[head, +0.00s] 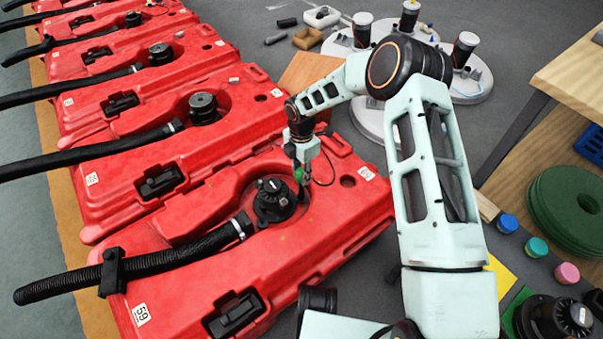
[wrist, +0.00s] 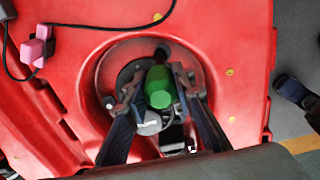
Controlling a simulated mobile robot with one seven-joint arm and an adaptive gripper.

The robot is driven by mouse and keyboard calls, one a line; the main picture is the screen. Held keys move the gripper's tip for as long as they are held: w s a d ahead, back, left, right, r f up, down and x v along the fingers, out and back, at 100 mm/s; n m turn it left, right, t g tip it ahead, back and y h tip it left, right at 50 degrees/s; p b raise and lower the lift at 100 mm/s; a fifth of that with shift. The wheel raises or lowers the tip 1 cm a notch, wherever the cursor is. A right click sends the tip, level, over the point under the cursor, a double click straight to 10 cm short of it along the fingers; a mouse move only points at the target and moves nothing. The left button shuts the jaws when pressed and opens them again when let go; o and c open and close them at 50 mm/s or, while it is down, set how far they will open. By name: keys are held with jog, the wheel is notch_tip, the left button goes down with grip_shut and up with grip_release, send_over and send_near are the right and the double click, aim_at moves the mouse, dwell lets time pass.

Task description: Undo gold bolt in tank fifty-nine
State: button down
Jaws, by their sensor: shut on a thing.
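Red tank fifty-nine (head: 185,275), with a "59" label (head: 141,314), is nearest me in the head view. A black round fitting (head: 274,201) sits in its recess. My gripper (head: 301,172) points down beside this fitting. In the wrist view my gripper (wrist: 157,84) is shut on a green tool (wrist: 161,90) with a dark end, held over the recess. Small gold bolt heads show on the red surface, one at the top (wrist: 157,17) and two at the right (wrist: 230,72) (wrist: 231,119). The tool and fingers hide part of the fitting.
A black hose (head: 150,262) runs left from the fitting. More red tanks (head: 175,130) stand behind. A pink block with a cable (wrist: 36,48) is at the wrist view's upper left. Coloured pots (head: 537,247) and green discs (head: 570,205) are at the right.

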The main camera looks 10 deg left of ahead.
jog(key=n, duration=0.5)
jog(key=shift+n, duration=0.4)
jog(key=shift+r+p, duration=0.15)
jog(key=shift+p, duration=0.2)
jog(key=shift+r+p, duration=0.55)
jog(key=shift+r, duration=0.3)
